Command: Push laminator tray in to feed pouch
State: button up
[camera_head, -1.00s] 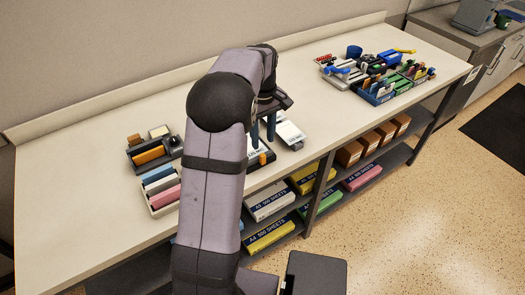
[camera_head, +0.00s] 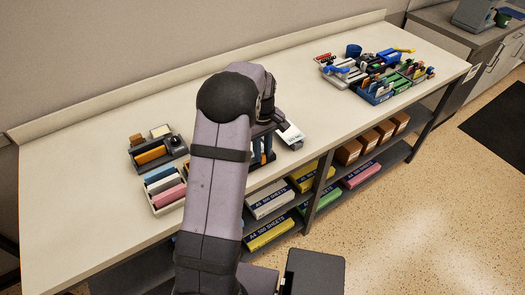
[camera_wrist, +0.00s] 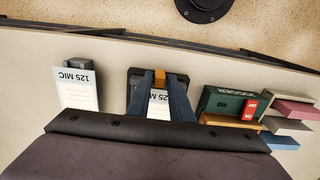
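In the wrist view a dark tray (camera_wrist: 137,79) with an orange tab (camera_wrist: 161,76) lies on the bench. A pouch printed 125 MIC (camera_wrist: 158,99) lies on it, partly hidden by my fingers. My gripper (camera_wrist: 160,84) is over the tray, its two dark blue fingers apart with the orange tab between the tips. I cannot tell if they touch it. In the head view my gripper (camera_head: 262,155) is low at the bench's front part, half hidden behind my arm. A green unit with a red ON switch (camera_wrist: 249,107) stands to the right in the wrist view.
A second 125 MIC pouch (camera_wrist: 80,90) lies left in the wrist view. A bin of pink, white and blue items (camera_head: 155,205) and a dark holder with an orange bar (camera_head: 136,160) stand left of my arm. Crowded stationery trays (camera_head: 375,98) stand far right. Bench between is clear.

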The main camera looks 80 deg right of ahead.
grip_shut()
jog(key=shift+w+d+p, duration=0.45)
jog(key=shift+w+d, duration=0.85)
jog(key=shift+d, duration=0.05)
jog(key=shift+o, duration=2.4)
grip_release()
notch_tip(320, 180, up, 7)
jog(key=b, duration=0.2)
jog(key=shift+r, duration=0.2)
